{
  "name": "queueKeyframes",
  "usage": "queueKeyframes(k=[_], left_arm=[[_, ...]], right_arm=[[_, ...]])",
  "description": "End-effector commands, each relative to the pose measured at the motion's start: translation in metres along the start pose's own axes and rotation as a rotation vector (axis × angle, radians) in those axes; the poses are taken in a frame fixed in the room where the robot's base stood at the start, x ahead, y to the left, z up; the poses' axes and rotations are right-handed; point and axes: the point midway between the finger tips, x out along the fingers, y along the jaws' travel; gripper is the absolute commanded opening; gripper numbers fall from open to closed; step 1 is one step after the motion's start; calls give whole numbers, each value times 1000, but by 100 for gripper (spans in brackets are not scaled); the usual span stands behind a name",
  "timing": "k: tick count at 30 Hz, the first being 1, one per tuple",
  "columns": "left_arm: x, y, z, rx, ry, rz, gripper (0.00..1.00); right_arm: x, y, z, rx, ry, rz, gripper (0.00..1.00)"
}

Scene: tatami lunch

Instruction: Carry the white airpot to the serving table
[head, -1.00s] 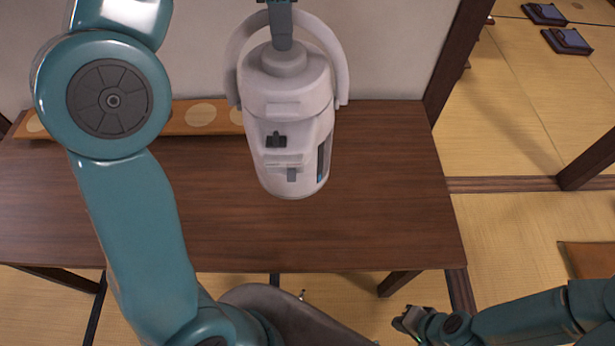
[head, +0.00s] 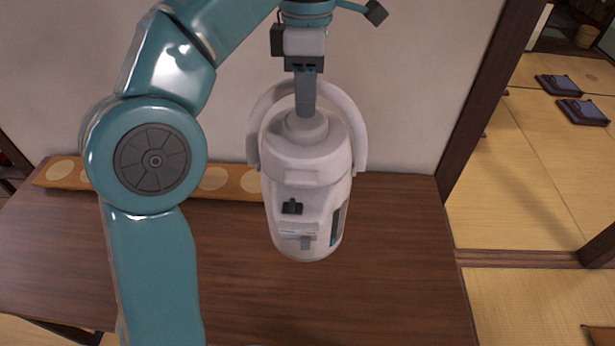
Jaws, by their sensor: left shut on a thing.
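The white airpot (head: 308,178) hangs upright in the middle of the head view, in front of the wall and over the brown wooden table. My left gripper (head: 305,95) comes down from above and is shut on the airpot at its top, by the raised carrying handle (head: 358,130). The exact contact between the fingers and the handle is hard to make out. The airpot's base appears clear of the table, though the gap is hard to judge. My right gripper is out of view. Whether the brown table is the serving table I cannot tell.
The brown table (head: 400,270) has a bare top at the right and front. A long wooden board with pale round spots (head: 215,180) lies along its back edge by the wall. Tatami floor with dark cushions (head: 582,110) shows beyond a post at right.

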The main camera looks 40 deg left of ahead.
Motion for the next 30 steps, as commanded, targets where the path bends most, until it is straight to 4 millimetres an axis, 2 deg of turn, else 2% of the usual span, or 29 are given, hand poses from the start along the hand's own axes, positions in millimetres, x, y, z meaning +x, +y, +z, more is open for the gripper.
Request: queueKeyframes(k=[2,5,12,24,30], left_arm=[[2,0,-1,-1,-4,5,0],[14,0,-1,-1,-2,3,0],[64,4,0,-1,-3,2,0],[140,10,2,-2,-3,4,0],[157,12,2,-1,-4,6,0]], right_arm=[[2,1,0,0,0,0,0],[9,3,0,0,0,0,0],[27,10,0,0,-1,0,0],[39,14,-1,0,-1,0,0],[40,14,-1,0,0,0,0]])
